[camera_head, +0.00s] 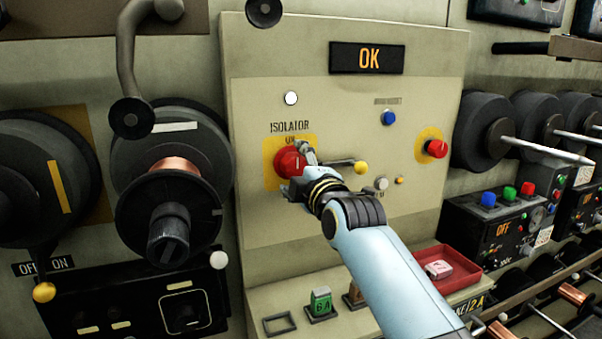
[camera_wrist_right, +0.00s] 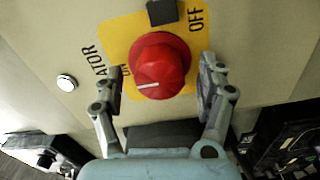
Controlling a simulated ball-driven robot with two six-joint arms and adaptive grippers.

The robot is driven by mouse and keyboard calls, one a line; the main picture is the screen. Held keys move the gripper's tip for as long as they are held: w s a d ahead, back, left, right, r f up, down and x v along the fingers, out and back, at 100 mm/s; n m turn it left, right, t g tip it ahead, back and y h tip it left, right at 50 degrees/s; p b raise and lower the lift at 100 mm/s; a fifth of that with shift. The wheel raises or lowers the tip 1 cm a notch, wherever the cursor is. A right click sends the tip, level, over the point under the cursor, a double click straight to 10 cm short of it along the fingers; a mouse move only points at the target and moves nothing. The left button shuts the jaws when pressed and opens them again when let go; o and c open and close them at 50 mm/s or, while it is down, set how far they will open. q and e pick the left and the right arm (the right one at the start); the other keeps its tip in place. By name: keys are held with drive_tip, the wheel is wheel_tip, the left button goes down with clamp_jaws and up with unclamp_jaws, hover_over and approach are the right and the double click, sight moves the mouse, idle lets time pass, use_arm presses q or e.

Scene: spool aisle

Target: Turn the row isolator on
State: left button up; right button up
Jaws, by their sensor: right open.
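The isolator's round red knob (camera_head: 289,162) sits on a yellow plate (camera_head: 270,176) on the beige panel, under the word ISOLATOR. In the right wrist view the red knob (camera_wrist_right: 162,66) carries a white mark on its lower left side, towards the ON lettering; OFF (camera_wrist_right: 196,20) is at the upper right. My right gripper (camera_head: 298,171) is at the knob. In the wrist view its open fingers (camera_wrist_right: 160,74) stand on either side of the knob, with gaps visible on both sides. My left gripper is not in view.
A lit OK display (camera_head: 367,58) is above. A yellow-tipped lever (camera_head: 360,167), a blue button (camera_head: 388,117) and a red knob on yellow (camera_head: 436,148) are right of the isolator. A red tray (camera_head: 462,280) is on the ledge below. Cable spools (camera_head: 172,182) stand left.

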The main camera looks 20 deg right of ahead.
drive_tip(key=s, duration=1.2)
drive_tip(key=shift+d, duration=0.2)
